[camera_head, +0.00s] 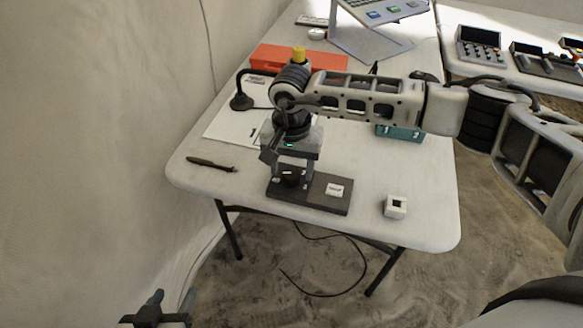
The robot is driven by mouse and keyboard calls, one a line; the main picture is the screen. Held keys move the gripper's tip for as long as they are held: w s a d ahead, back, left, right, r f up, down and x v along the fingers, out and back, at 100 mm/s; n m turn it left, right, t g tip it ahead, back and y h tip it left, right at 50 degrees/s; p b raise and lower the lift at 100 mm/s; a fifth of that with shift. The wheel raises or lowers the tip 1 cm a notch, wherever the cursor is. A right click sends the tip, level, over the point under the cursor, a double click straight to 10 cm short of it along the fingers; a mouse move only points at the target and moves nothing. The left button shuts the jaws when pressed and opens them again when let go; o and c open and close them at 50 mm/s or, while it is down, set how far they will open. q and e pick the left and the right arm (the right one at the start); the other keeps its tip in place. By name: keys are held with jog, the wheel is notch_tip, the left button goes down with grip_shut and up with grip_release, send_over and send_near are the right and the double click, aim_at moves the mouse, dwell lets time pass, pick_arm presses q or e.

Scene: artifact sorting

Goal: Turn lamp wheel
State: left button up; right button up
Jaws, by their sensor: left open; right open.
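A black lamp (241,101) with a curved neck stands at the left of the table, partly behind my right arm. A flat dark base (320,205) with a white label lies near the table's front edge. A small dark round part (291,180), possibly the wheel, sits on its left side. My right gripper (290,173) reaches in from the right and points down at this part, its open fingers around or just above it; contact cannot be told. My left gripper (155,314) is at the bottom left edge, below the table and partly cut off, open and away from everything.
A white block (396,206) with a dark opening stands at the front right. A dark pen-like tool (211,164) lies at the left. An orange case (262,57), a laptop (376,12) and a teal box (401,133) are farther back. A cable (325,294) lies on the floor.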

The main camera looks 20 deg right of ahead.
jog(key=shift+f, duration=0.8)
jog(key=c, duration=1)
